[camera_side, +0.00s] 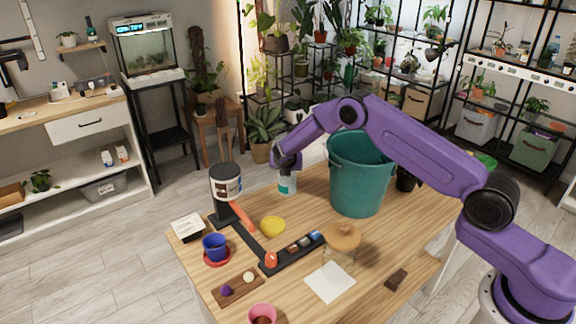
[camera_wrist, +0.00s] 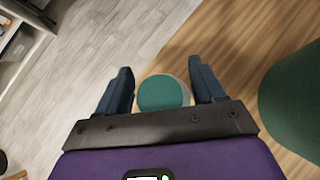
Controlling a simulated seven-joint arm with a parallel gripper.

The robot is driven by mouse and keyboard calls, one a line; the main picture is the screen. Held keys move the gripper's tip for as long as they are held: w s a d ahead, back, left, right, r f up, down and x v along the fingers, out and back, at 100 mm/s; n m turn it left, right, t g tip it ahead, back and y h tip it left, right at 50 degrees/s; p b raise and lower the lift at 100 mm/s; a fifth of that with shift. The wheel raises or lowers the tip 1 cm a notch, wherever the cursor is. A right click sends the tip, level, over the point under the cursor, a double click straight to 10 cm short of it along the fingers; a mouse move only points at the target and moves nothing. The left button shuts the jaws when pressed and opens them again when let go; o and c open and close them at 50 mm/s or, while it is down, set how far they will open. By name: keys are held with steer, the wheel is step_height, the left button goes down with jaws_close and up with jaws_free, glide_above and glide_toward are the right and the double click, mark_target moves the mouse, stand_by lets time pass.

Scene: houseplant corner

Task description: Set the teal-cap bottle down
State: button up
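The teal-cap bottle (camera_side: 287,183) is white with a teal band, upright below my gripper (camera_side: 286,164) in the side view, by the table's far-left edge, left of the big teal bucket (camera_side: 358,178). In the wrist view its round teal cap (camera_wrist: 163,92) lies between the two dark fingers of my gripper (camera_wrist: 162,88), one close on each side. The gripper appears shut on the bottle, and hides its upper part in the side view. I cannot tell whether its base touches the wooden table (camera_side: 308,205).
A white jar (camera_side: 226,181) on a dark stand, a yellow bowl (camera_side: 272,226) and a blue pot (camera_side: 214,246) stand left and nearer. A glass jar (camera_side: 341,243) is in front. The bucket also shows at right in the wrist view (camera_wrist: 292,100). Bare wood lies between bottle and bowl.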

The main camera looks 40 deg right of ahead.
steer(key=shift+r, duration=0.15)
steer(key=shift+s+a+r, duration=0.1)
steer(key=shift+a+r, duration=0.05)
steer(key=s+a+r+m+g+y, duration=0.1)
steer(key=s+a+r+m, duration=0.1)
steer(key=s+a+r, duration=0.4)
steer(key=s+a+r+m, duration=0.2)
steer(key=s+a+r, duration=0.2)
steer(key=s+r, duration=0.4)
steer(key=s+d+r+m+g+y, duration=0.1)
steer(key=s+m, duration=0.4)
steer(key=s, duration=1.5)
steer(key=s+d+r+m+g+y, duration=0.2)
steer(key=s+r+m+g+y, duration=0.1)
steer(key=s, duration=1.7)
steer(key=m+g+y, duration=0.1)
steer(key=m, duration=0.1)
steer(key=shift+s+r+m+g+y, duration=0.25)
steer(key=shift+r+m+g+y, duration=0.05)
steer(key=shift+r+m, duration=0.1)
